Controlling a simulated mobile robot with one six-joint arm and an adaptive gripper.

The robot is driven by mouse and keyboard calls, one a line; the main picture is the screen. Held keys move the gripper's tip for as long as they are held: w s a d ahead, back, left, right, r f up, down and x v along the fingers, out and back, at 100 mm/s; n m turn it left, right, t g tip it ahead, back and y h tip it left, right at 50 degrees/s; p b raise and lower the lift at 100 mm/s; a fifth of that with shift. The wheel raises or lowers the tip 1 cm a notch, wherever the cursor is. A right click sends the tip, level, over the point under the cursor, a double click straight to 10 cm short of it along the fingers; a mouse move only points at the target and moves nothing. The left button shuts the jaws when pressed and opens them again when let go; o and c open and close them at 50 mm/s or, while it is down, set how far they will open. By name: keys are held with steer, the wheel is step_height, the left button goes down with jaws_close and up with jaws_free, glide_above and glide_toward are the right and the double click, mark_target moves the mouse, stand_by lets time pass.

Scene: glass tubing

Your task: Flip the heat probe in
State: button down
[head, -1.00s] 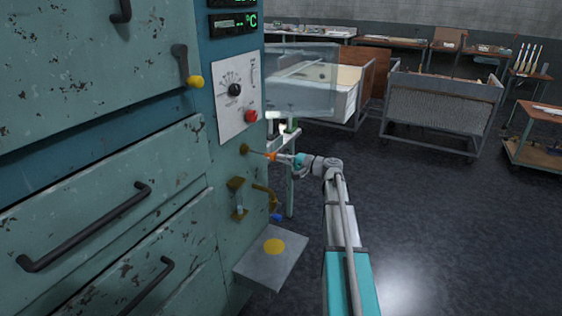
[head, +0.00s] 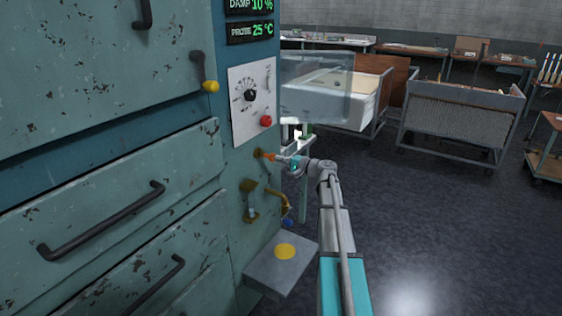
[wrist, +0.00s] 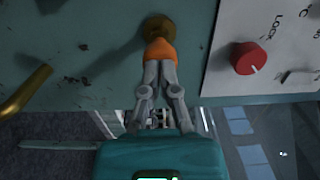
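The heat probe's orange handle (head: 268,156) sits against the round brass port (head: 258,153) on the teal furnace side; no bare rod shows between them. In the wrist view the orange handle (wrist: 160,50) butts up to the brass port (wrist: 158,27), and any rod is hidden inside. My gripper (head: 277,159) is at the handle's outer end. In the wrist view its two fingers (wrist: 160,70) are closed together on the handle.
Brass fittings (head: 249,200) and a grey shelf plate (head: 265,275) with a yellow disc are below.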

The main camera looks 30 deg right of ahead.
steer(key=shift+w+a, duration=0.1)
steer(key=v, duration=1.4)
steer(key=shift+f, duration=0.1)
stand_by(0.5)
